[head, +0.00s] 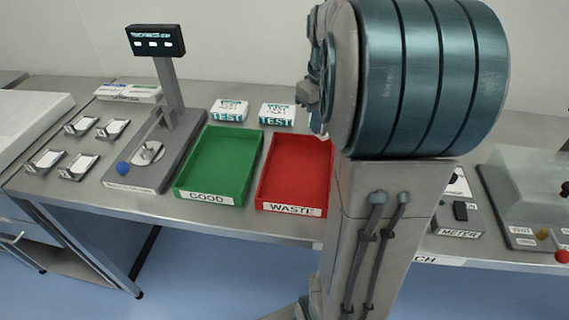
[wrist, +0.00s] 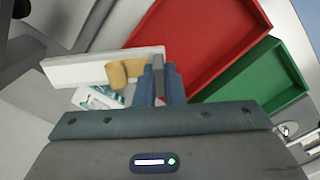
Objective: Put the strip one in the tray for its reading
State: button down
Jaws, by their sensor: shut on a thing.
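My gripper (wrist: 159,85) is shut on a thin grey piece (wrist: 158,68), seen between its blue fingers in the wrist view; whether this is strip one is unclear. In the head view my arm mostly hides the gripper, near the red WASTE tray's (head: 293,207) back right. The empty green GOOD tray (head: 208,197) is left of it. In the wrist view the red tray (wrist: 205,35) and green tray (wrist: 270,75) lie beyond the fingers. Several small holders with white pads (head: 78,166) sit at left. A gauge with a display (head: 155,41) stands beside them; its readings are too small to read.
Two TEST boxes (head: 229,111) (head: 277,115) stand behind the trays. A white bar and tan rolls (wrist: 118,73) show left of the fingers in the wrist view; I cannot tell if they are held. A METER device (head: 459,213) is at right.

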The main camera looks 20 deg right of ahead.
jog(key=a+f, duration=0.2)
jog(key=a, duration=0.1)
jog(key=a+f, duration=0.2)
jog(key=a, duration=0.2)
jog(key=a+f, duration=0.2)
jog(key=a, duration=0.2)
jog(key=shift+s+a+f, duration=0.2)
jog(key=shift+s+f, duration=0.1)
jog(key=shift+f, duration=2.15)
jog(key=shift+f, duration=0.1)
jog(key=shift+f, duration=0.15)
jog(key=c, duration=1.5)
grip_release()
